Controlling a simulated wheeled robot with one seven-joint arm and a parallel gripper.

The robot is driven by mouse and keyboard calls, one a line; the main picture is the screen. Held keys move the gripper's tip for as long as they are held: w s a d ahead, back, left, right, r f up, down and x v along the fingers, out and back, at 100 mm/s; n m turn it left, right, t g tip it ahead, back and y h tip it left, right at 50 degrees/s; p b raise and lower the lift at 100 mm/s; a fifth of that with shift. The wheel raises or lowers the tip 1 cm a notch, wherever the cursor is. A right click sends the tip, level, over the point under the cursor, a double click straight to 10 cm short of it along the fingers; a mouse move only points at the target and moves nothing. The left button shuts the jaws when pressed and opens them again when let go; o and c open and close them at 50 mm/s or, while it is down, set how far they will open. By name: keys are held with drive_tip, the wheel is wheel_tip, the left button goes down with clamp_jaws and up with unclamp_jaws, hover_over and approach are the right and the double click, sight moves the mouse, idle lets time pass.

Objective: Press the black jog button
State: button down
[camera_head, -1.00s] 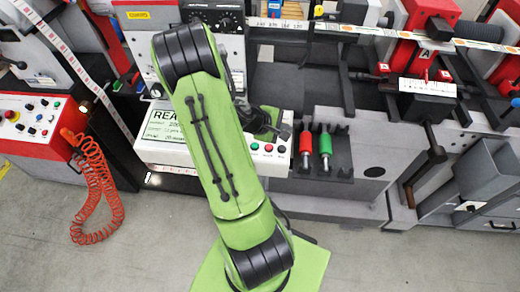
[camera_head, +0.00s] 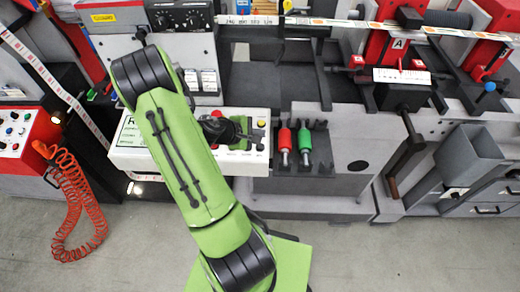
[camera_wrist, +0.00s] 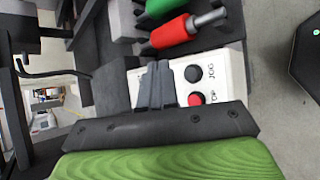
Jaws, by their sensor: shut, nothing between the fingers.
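The black jog button (camera_wrist: 193,74), labelled JOG, is on the white control panel (camera_wrist: 224,68) in the wrist view. A red button (camera_wrist: 196,99) is beside it. In the head view the black button (camera_head: 259,147) is near the right end of the panel (camera_head: 140,158). My gripper (camera_wrist: 158,66) is shut and empty, with its dark fingers over the panel. In the wrist view the fingertips are just left of the black button; I cannot tell their height above it. In the head view my arm hides the panel's middle, and the gripper (camera_head: 240,132) is partly hidden.
A red-handled tool (camera_head: 285,140) and a green-handled tool (camera_head: 304,138) sit in a dark holder right of the panel. A yellow button (camera_head: 262,124) is near the panel's upper right. A coiled orange hose (camera_head: 75,205) hangs at left. The floor in front is clear.

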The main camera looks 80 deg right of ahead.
drive_tip(key=f+b, duration=0.2)
drive_tip(key=f, duration=0.1)
drive_tip(key=f+b, duration=0.1)
drive_tip(key=f, duration=0.1)
drive_tip(key=shift+w+d, duration=0.1)
drive_tip(key=shift+d, duration=0.3)
idle(1.4)
drive_tip(key=shift+f+b, duration=0.35)
drive_tip(key=shift+f, duration=0.05)
drive_tip(key=shift+d+f+b, duration=0.1)
drive_tip(key=shift+f+b, duration=0.3)
drive_tip(key=shift+f, duration=0.05)
idle(0.5)
drive_tip(key=shift+r+p, duration=0.75)
drive_tip(key=shift+r, duration=0.15)
drive_tip(key=r+p, duration=0.2)
drive_tip(key=a+r+p, duration=0.1)
drive_tip(key=r+p, duration=0.1)
drive_tip(key=r, duration=0.1)
